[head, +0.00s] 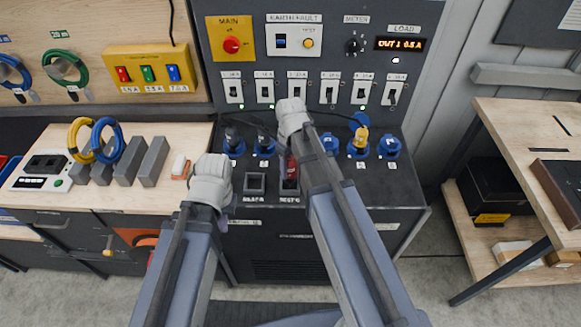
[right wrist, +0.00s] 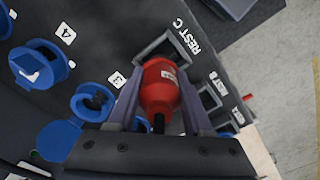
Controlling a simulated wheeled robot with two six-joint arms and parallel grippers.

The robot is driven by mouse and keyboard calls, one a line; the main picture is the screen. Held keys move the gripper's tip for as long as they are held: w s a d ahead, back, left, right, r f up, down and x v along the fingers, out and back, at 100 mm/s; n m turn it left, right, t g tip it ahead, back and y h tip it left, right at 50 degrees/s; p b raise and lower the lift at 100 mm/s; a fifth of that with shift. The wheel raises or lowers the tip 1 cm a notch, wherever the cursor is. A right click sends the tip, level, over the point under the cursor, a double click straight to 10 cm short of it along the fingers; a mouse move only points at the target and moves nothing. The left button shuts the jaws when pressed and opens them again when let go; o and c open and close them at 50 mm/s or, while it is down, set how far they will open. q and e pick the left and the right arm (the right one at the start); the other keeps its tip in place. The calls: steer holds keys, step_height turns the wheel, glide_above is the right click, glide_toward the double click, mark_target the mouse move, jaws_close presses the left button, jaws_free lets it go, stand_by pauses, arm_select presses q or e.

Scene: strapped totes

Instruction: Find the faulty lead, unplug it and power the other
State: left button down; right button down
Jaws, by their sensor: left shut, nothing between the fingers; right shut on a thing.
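My right gripper (right wrist: 160,85) is shut on a red plug (right wrist: 161,88), which sits at the mouth of the REST C holder (right wrist: 170,45); I cannot tell how deep. In the head view, the right arm hides most of this plug (head: 292,168). My left gripper (head: 210,180) is shut and empty, left of the holders. Outlet 3 (right wrist: 93,100) and outlet 4 (right wrist: 40,65) look empty in the wrist view. The load display (head: 401,44) seems to read OUT 1 0.5 A.
The panel has a red main knob (head: 231,45), an earth fault unit (head: 294,40), a meter knob (head: 354,46) and a row of switches (head: 297,90). A tester (head: 42,171) and coiled leads (head: 104,140) are on the left bench. A wooden table (head: 530,130) stands at right.

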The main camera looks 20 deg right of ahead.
mark_target(291, 158)
steer(key=shift+f+b, duration=1.25)
steer(key=shift+f, duration=0.05)
stand_by(0.4)
steer(key=shift+c, duration=1.2)
jaws_free()
steer(key=shift+r, duration=0.15)
step_height(291, 158, up, 8)
steer(key=p, duration=0.8)
steer(key=shift+f, duration=0.2)
steer(key=s+m, duration=0.6)
steer(key=s, duration=0.3)
steer(key=s+a+f+n+h+b, duration=0.1)
steer(key=s+a+f+n+b, duration=0.3)
steer(key=a+f+b, duration=0.3)
steer(key=s+a, duration=0.1)
steer(key=a, duration=0.2)
steer(key=shift+s+a, duration=0.15)
steer(key=shift+a, duration=0.1)
